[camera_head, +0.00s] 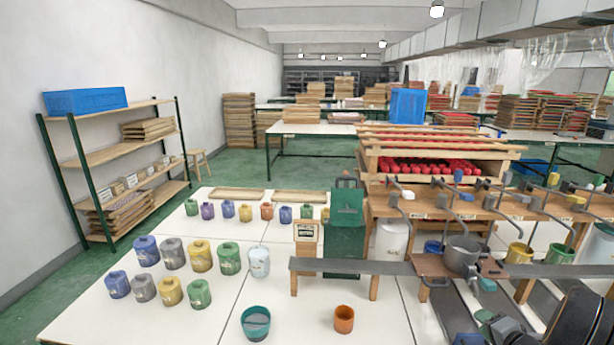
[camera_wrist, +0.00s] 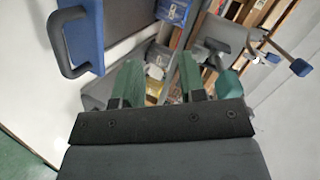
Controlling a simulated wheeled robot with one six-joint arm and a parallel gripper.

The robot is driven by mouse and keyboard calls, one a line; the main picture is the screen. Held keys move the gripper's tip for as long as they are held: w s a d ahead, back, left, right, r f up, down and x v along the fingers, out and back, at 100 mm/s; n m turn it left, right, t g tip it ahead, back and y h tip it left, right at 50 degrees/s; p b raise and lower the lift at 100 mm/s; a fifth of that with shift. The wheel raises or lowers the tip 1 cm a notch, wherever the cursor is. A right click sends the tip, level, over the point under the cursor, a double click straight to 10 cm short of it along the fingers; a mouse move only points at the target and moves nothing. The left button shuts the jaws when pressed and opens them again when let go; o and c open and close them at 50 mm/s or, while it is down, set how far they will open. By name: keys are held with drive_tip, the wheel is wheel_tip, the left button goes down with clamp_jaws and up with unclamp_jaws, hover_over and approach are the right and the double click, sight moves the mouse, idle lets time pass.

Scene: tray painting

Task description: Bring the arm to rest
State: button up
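My gripper (camera_wrist: 158,74) shows in the wrist view with its two green fingers apart. No object is held between them; a yellow container (camera_wrist: 154,83) shows in the gap, beyond the fingers. In the head view, dark parts of my arm are at the bottom right corner, beside the wooden bench; the fingertips cannot be made out clearly there.
A white table (camera_head: 105,313) holds several coloured jars, a teal cup (camera_head: 256,323) and an orange cup (camera_head: 344,319).

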drive_tip(key=s+d+f+n+g+h, duration=0.1)
drive_tip(key=s+d+f+g+h, duration=0.1)
drive_tip(key=s+d+g+h, duration=0.25)
drive_tip(key=s+a+r+n+g+h, duration=0.1)
drive_tip(key=s+a+r+n+g, duration=0.1)
drive_tip(key=a+n+g, duration=0.15)
drive_tip(key=s+a+r+n+y, duration=0.1)
drive_tip(key=s+a+r+n, duration=0.1)
drive_tip(key=a, duration=0.9)
drive_tip(key=s+a+r+n+g+y, duration=0.1)
drive_tip(key=s+a+r+n+y, duration=0.1)
drive_tip(key=a+r, duration=0.4)
drive_tip(key=s+a+r+n+y, duration=0.2)
drive_tip(key=s+a+r+n, duration=0.2)
drive_tip(key=a, duration=1.3)
drive_tip(key=shift+r+n+g, duration=0.2)
drive_tip(key=shift+n+g, duration=0.1)
drive_tip(key=shift+n, duration=0.25)
